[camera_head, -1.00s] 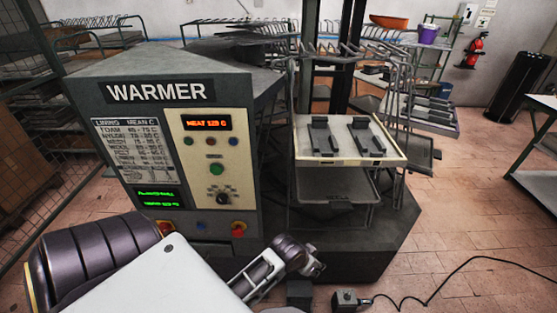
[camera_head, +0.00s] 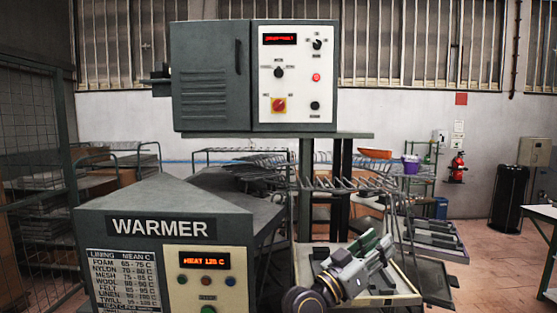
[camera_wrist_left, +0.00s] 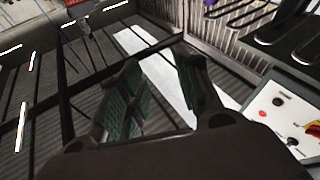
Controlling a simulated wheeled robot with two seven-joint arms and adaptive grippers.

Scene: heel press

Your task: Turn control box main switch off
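The grey control box (camera_head: 210,75) stands high on a shelf, with a pale panel on its right half. The main switch (camera_head: 279,104), a red knob on a yellow plate, sits low on that panel's left side. Its setting is too small to read. In the wrist view the switch (camera_wrist_left: 292,141) shows at the right edge, apart from my fingers. My left gripper (camera_head: 380,243) is right of and below the box, in front of the rack, its fingers pointing up and right. In the wrist view its fingers (camera_wrist_left: 160,80) are spread with nothing between them. My right gripper is not in view.
The panel also has a red display (camera_head: 280,39), a red button (camera_head: 316,77) and several black knobs. The warmer (camera_head: 164,228) stands below, left. A tray (camera_head: 400,290) on the rack is behind my left arm. The wall area right of the box is free.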

